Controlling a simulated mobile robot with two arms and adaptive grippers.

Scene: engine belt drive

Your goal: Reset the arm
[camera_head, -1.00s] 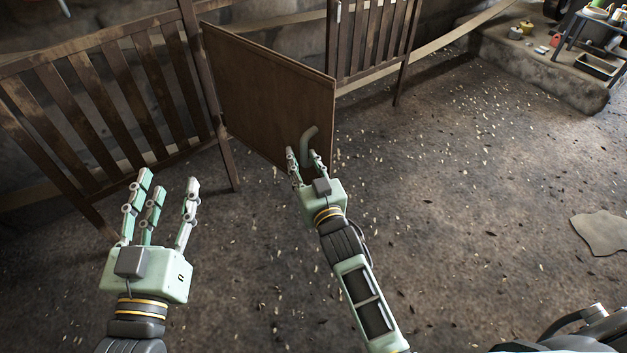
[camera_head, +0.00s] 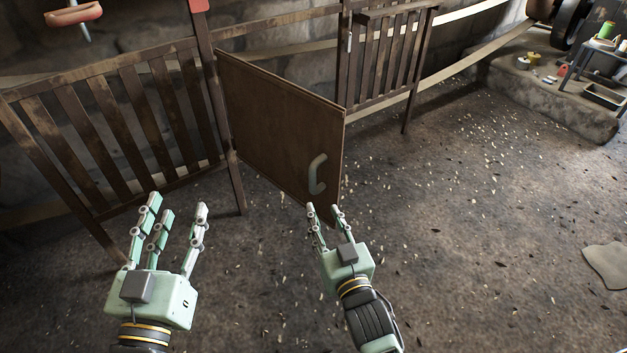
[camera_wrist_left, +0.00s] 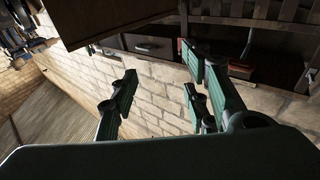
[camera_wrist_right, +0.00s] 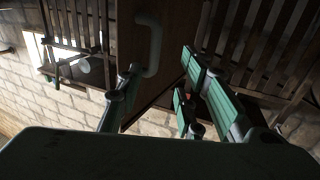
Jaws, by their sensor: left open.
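My left gripper (camera_head: 172,222) is open and empty in front of the slatted fence at the left of the head view; its spread fingers also show in the left wrist view (camera_wrist_left: 160,90). My right gripper (camera_head: 326,214) is just below and in front of the wooden gate panel (camera_head: 275,120), apart from its handle (camera_head: 317,174). Its fingers are spread with nothing between them. The handle also shows in the right wrist view (camera_wrist_right: 150,45), beyond the fingers (camera_wrist_right: 155,85). The gate panel stands swung out from the fence.
A slatted fence (camera_head: 110,130) runs behind the left gripper, with another slatted section (camera_head: 390,50) behind the gate. A stone ledge (camera_head: 540,100) with small items and a small table (camera_head: 600,65) is at upper right.

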